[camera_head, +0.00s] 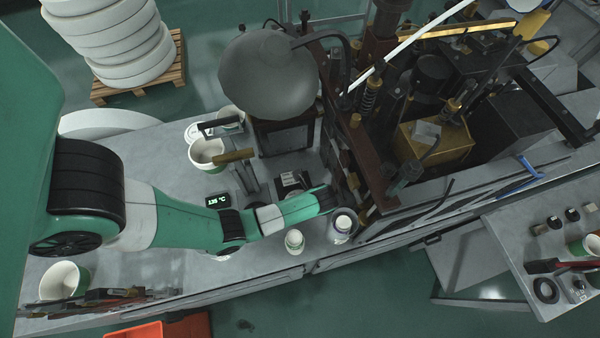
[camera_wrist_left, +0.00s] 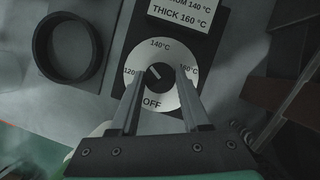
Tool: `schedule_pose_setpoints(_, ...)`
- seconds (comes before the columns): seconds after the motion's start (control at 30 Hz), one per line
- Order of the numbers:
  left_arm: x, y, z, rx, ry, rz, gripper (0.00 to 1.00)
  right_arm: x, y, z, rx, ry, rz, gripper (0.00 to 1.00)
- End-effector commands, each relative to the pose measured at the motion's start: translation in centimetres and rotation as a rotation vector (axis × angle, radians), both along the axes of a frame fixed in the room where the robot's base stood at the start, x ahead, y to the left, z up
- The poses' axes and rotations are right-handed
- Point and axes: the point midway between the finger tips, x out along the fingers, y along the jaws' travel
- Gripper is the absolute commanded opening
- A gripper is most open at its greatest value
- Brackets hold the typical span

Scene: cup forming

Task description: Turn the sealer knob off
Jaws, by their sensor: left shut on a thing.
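The sealer knob (camera_wrist_left: 158,75) is dark and sits at the centre of a round white dial (camera_wrist_left: 152,53) on a black plate. The dial reads 120, 140 and 160 °C, with OFF at the bottom. A pale mark on the knob slants to the upper left, seemingly between 120 and 140. My left gripper (camera_wrist_left: 161,74) is shut on the knob, one finger on each side. In the head view my left arm reaches over the bench to the machine, and the knob is hidden there. My right gripper is not in view.
A small display (camera_head: 217,201) reads about 135 °C. Paper cups (camera_head: 294,241) and (camera_head: 342,226) stand near the bench's front edge by my left wrist. A larger cup (camera_head: 207,154) stands behind my arm. A black ring (camera_wrist_left: 68,47) lies left of the dial.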

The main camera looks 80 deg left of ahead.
Motion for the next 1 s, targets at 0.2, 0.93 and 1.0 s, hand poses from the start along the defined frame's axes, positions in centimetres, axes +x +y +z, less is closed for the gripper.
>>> schedule_pose_setpoints(0.2,0.18,0.13,0.08,0.000,0.001,0.204,0.00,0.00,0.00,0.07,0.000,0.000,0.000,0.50)
schedule_pose_setpoints(0.93,0.29,0.27,0.02,0.000,-0.001,0.566,0.00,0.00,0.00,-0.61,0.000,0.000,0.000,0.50)
schedule_pose_setpoints(1.0,0.29,0.27,0.03,0.000,-0.001,0.571,0.00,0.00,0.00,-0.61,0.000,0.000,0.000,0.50)
